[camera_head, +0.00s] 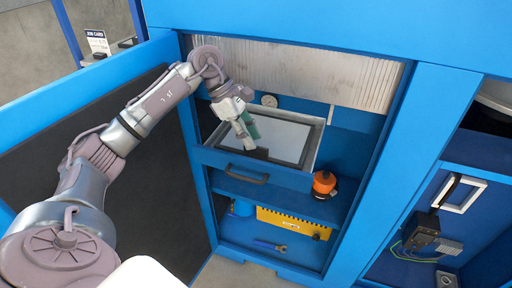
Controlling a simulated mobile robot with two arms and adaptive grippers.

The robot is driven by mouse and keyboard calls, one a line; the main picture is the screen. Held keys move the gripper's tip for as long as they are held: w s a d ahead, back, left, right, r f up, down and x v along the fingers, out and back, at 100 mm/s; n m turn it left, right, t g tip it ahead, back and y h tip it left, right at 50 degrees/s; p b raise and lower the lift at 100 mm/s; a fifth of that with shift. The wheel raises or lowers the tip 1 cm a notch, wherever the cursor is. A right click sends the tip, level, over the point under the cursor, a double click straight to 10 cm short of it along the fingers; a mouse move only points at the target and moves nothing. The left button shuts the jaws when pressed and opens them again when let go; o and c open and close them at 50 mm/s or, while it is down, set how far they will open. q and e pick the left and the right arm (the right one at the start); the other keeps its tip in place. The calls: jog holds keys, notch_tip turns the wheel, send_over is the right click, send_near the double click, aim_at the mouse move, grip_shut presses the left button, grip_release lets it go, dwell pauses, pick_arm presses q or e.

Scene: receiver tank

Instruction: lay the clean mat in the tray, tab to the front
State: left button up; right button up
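The tray (314,146) is a pulled-out drawer with a pale metal rim, a blue front and a dark handle. A flat pale grey sheet (284,138) with a dark border lies inside it; I cannot tell whether this is the mat or the tray's floor. No tab can be made out for certain. My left gripper (247,140) points down over the left part of the tray, near its front. My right gripper is out of view.
The tray sits in a blue cabinet below a ribbed translucent panel (300,72). An orange-and-black object (324,184) stands on the shelf below, right. A yellow box (292,222) and a blue wrench (270,246) are lower. An open door (150,190) flanks the left.

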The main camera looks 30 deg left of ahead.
pick_arm(q)
jog(key=b+v, duration=0.1)
jog(key=v, duration=0.7)
jog(key=shift+a+r+b, duration=0.15)
jog(key=shift+r+b, duration=0.15)
jog(key=shift+b, duration=0.05)
